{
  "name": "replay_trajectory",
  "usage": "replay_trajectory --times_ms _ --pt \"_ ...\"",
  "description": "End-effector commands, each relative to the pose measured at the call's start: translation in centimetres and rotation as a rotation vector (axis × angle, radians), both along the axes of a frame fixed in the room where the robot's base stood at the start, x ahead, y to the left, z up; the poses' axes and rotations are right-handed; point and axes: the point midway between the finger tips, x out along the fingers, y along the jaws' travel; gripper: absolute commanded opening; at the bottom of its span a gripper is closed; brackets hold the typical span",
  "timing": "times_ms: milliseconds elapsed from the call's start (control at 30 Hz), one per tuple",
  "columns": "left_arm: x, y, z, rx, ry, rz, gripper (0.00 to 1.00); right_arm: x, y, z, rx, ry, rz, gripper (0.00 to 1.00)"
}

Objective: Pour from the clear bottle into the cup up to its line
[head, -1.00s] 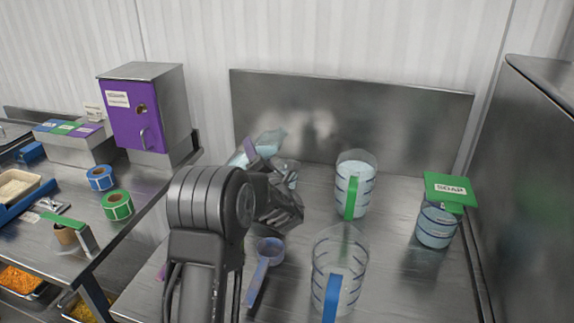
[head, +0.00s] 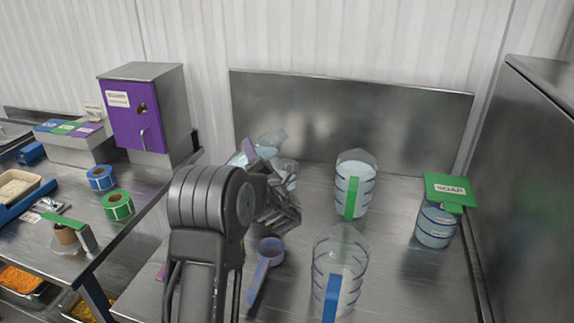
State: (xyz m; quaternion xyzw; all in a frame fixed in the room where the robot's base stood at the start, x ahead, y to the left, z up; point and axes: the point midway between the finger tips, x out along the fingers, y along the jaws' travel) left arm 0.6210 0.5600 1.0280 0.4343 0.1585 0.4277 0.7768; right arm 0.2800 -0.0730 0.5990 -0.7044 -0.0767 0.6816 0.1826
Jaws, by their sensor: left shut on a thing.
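A clear bluish vessel with a purple strip, which I take for the clear bottle (head: 270,146), is tilted with its mouth to the right. My left gripper (head: 276,207) is shut on it, though my arm hides the grip and most of its body. A small clear cup (head: 289,169) stands just below and right of the bottle's mouth, partly hidden by the gripper. I cannot make out its line, its level or any stream. My right gripper is not in view.
A clear jug with a green handle (head: 353,198), one with a blue handle (head: 331,296) and a soap container (head: 436,226) stand on the right of the steel table. A blue scoop (head: 264,265) lies near the front. A steel backsplash (head: 400,130) closes the back.

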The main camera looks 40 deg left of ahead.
Motion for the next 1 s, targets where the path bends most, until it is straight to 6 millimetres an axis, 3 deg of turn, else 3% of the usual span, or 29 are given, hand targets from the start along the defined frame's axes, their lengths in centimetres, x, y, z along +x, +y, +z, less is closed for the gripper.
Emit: replay_trajectory --times_ms 1000 --pt "-0.17 0.16 0.0 0.042 0.044 0.001 0.0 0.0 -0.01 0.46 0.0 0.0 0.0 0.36"
